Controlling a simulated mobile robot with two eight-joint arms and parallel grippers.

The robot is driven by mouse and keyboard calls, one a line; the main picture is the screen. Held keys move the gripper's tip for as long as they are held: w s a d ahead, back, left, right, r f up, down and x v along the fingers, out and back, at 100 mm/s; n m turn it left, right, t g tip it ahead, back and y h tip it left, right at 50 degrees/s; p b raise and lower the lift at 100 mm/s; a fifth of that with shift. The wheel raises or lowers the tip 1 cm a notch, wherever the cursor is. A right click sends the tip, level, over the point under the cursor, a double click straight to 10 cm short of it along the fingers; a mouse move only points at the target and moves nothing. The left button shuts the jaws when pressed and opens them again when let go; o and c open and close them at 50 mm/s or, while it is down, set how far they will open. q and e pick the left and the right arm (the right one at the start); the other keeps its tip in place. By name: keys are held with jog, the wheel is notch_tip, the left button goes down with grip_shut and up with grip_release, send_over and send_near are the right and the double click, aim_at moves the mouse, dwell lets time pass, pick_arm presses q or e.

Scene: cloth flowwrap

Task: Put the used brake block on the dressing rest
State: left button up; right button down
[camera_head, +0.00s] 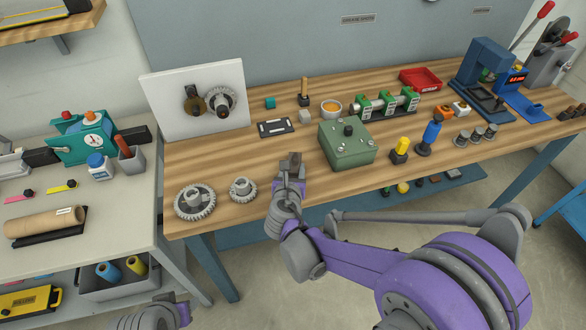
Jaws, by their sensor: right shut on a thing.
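My right gripper (291,166) is over the front part of the wooden bench, left of the green box. It is shut on a small dark block, which I take to be the used brake block; the fingers hide most of it. A flat dark plate with a pale marking (276,127) lies behind the gripper, apart from it; it may be the dressing rest, but I cannot tell for sure. A part of my left arm (152,317) shows at the bottom left edge; its fingers cannot be made out.
Two grey gears (195,201) lie at the bench's front left. A green box (347,146) stands right of my gripper. A white board (193,100) stands behind.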

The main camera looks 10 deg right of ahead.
jog(key=shift+f, duration=0.1)
jog(key=c, duration=0.8)
grip_release()
jog(key=shift+f, duration=0.1)
jog(key=o, duration=0.4)
jog(key=shift+o, duration=0.2)
